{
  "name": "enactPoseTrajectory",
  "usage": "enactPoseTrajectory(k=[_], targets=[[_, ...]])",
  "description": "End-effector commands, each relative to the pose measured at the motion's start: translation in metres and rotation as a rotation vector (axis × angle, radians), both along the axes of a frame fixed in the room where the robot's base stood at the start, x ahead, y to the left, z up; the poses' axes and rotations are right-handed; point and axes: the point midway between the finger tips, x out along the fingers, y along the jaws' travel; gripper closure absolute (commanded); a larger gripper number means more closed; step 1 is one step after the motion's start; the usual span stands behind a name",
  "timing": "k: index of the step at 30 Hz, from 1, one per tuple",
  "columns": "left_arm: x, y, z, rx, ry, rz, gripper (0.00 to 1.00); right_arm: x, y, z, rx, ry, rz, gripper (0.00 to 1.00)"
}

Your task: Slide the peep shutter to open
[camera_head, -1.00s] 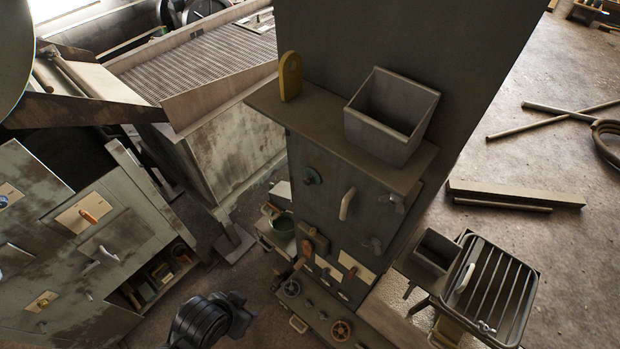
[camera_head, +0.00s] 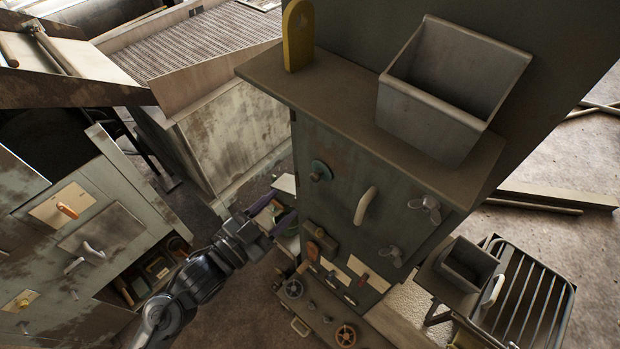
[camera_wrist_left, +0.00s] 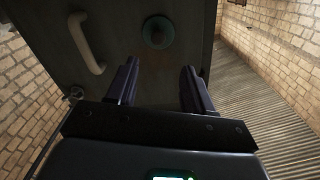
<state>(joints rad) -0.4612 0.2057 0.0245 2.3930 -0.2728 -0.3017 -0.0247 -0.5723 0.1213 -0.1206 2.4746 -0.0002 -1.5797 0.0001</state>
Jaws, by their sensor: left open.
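A round teal disc with a dark centre (camera_head: 320,170), which looks like the peep shutter, sits on the dark upright cabinet front (camera_head: 340,150). In the left wrist view the teal disc (camera_wrist_left: 158,32) lies beyond and between my fingertips, apart from them. My left gripper (camera_head: 275,212) is open and empty, left of and below the disc in the head view; its two purple-dark fingers (camera_wrist_left: 155,82) also show in the wrist view. Whether the shutter is open cannot be told. My right gripper is not in view.
A pale curved handle (camera_head: 365,205) and a wing nut (camera_head: 425,209) are right of the disc. A shelf with a yellow tag (camera_head: 298,36) and a grey bin (camera_head: 440,110) juts out above. Levers and valve wheels (camera_head: 293,288) sit below.

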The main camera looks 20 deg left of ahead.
Motion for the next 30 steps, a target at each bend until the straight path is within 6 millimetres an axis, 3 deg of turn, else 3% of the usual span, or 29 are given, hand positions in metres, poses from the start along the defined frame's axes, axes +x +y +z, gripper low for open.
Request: enactPoseTrajectory(k=[2, 8, 24, 30], targets=[[0.003, 0.000, -0.005, 0.004, -0.008, 0.000, 0.48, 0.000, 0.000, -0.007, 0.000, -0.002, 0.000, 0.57], [0.018, -0.004, -0.002, 0.003, -0.013, 0.002, 0.48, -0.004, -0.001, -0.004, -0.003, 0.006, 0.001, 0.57], [0.093, -0.030, -0.002, 0.003, -0.011, 0.002, 0.48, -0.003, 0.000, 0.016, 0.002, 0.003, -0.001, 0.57], [0.103, -0.034, -0.003, 0.003, -0.009, 0.002, 0.48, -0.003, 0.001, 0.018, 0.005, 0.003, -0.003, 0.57]])
